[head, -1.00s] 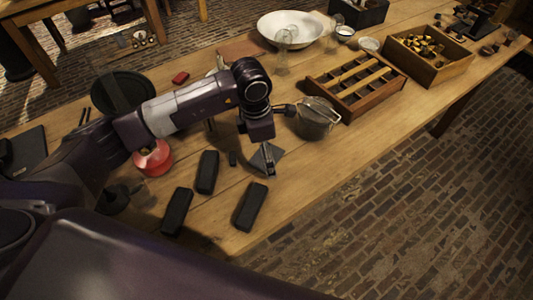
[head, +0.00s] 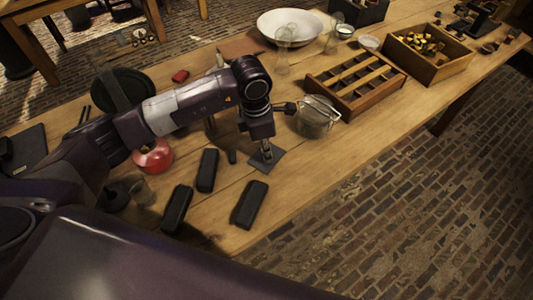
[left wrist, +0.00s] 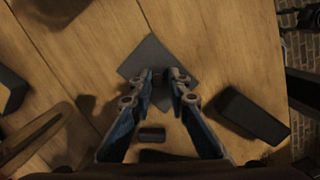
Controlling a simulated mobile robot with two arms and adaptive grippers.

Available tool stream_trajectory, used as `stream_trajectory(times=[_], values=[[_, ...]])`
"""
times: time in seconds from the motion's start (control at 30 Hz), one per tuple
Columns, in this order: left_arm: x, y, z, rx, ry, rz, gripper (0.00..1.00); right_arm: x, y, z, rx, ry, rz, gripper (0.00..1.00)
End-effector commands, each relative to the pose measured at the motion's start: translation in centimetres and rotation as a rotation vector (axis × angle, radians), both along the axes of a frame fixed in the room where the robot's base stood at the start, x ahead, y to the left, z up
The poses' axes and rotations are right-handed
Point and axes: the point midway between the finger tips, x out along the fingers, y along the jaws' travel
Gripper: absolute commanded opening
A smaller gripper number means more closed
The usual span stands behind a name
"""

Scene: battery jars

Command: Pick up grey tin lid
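A flat, dark grey square plate, which I take for the grey tin lid (head: 279,156), lies on the wooden table. It also shows in the left wrist view (left wrist: 150,52), ahead of and partly behind the fingertips. My left gripper (head: 267,156) points down with its tips over the plate; whether they touch it I cannot tell. In the left wrist view my left gripper (left wrist: 160,74) has a narrow gap between its tips, with nothing clearly held. My right gripper is in neither view.
A see-through pot (head: 315,118) and divided wooden tray (head: 352,105) stand to the right. A red round object (head: 153,157) is left. Bare table lies right of the plate.

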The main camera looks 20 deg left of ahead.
Motion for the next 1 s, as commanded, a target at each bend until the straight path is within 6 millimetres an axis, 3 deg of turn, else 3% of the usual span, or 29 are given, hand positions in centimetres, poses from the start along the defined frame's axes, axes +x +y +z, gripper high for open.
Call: stream_trajectory(times=[0.1,0.57,0.77,1.0], values=[[-0.1,0.0,-0.1,0.002,0.003,0.0,0.0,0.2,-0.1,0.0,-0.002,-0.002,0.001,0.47],[0.0,0.0,0.8,0.0,0.001,0.0,0.0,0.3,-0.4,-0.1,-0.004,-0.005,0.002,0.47],[0.1,0.0,3.9,0.0,-0.005,-0.002,0.0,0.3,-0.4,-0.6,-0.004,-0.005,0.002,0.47],[0.2,0.0,10.8,0.0,-0.007,-0.001,0.0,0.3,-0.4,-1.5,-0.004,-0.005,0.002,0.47]])
